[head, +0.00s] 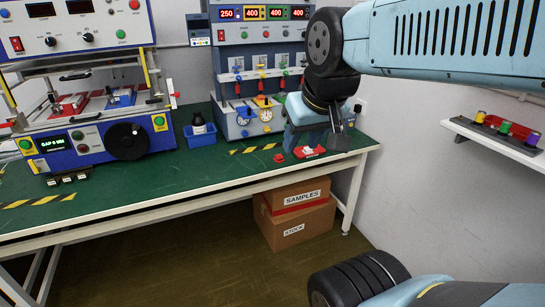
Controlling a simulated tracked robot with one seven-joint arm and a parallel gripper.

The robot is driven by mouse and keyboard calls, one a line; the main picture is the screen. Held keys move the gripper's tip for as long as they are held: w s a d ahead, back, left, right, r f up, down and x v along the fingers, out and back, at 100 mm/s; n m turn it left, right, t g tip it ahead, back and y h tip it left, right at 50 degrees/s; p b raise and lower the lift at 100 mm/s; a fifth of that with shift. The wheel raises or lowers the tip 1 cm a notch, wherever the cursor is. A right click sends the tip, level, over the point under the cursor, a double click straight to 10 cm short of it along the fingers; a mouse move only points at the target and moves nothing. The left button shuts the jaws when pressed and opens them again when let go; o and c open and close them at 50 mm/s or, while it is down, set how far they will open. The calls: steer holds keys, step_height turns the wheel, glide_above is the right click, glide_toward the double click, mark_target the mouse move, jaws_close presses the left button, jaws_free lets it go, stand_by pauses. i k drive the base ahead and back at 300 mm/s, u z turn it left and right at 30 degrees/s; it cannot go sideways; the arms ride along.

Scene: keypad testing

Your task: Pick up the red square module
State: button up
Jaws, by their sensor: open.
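Small red pieces lie on the green bench top near its right end. One is a small red piece (279,158), and to its right is a red piece with a white part (310,152). They are too small to tell which is the square module. My gripper (314,146) is open and points down at the bench's right end, directly above or behind the red and white piece. Its dark finger shows to the right of that piece. I see no object between the fingers, though the view there is partly blocked by the gripper body.
A blue press machine (90,143) stands on the left of the green bench (218,170). A blue panel with red displays (262,70) stands behind, with a small blue bin (200,136) beside it. A wall shelf (495,141) holds coloured pieces at right. Cardboard boxes (295,218) sit below.

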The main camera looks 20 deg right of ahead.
mark_target(278, 158)
steer(key=u, duration=0.05)
steer(key=i, duration=1)
steer(key=z, duration=0.05)
